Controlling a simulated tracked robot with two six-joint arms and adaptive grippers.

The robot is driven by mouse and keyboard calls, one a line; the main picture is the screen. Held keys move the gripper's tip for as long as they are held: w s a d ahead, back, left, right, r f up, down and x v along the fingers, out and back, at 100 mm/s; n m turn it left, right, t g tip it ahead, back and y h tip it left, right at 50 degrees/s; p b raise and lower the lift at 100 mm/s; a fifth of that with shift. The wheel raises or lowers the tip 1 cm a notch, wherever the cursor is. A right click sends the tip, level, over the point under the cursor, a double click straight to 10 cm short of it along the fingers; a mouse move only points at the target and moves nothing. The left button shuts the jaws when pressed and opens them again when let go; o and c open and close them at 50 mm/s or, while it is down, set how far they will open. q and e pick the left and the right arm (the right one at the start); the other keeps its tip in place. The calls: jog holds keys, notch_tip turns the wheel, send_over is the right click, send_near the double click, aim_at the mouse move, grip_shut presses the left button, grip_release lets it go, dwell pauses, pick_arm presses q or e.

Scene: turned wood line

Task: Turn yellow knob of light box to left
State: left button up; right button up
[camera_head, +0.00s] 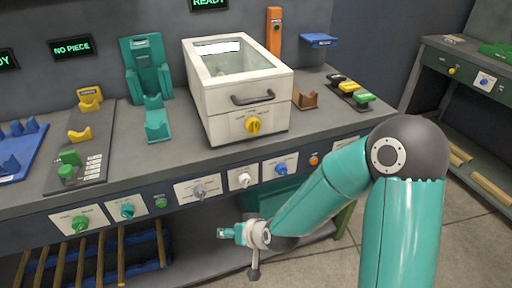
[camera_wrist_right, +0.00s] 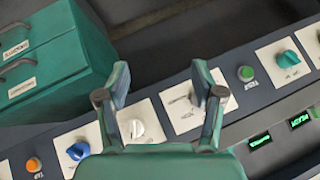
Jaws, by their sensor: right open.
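The light box (camera_head: 240,95) is a white box with a glass top and a dark front handle, standing on the workbench in the head view. Its yellow knob (camera_head: 253,125) is on the front face below the handle. My right gripper (camera_head: 226,233) is in front of the bench, below and apart from the yellow knob. In the right wrist view my right gripper (camera_wrist_right: 161,75) is open with nothing between its fingers. The light box is outside that view. My left gripper is not in view.
The bench front (camera_head: 150,212) carries several knobs, including a white knob (camera_head: 243,180) and a blue knob (camera_head: 281,169). A teal drawer cabinet (camera_wrist_right: 65,70) is under the bench. A brown block (camera_head: 305,98) stands right of the light box. A teal stand (camera_head: 157,124) is to its left.

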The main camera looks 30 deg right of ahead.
jog(key=w+d+r+m+t+h+b, duration=0.2)
jog(key=d+r+t+b, duration=0.25)
jog(key=r, duration=0.25)
jog(key=m+t+h+b, duration=0.4)
jog(key=t+b, duration=0.1)
jog(key=b, duration=0.2)
send_near(256, 129)
pick_arm(q)
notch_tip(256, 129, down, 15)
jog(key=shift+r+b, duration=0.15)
jog(key=shift+b, duration=0.25)
pick_arm(e)
jog(key=shift+y, duration=0.3)
jog(key=x, duration=1)
jog(key=shift+d, duration=0.25)
jog(key=c, duration=1.1)
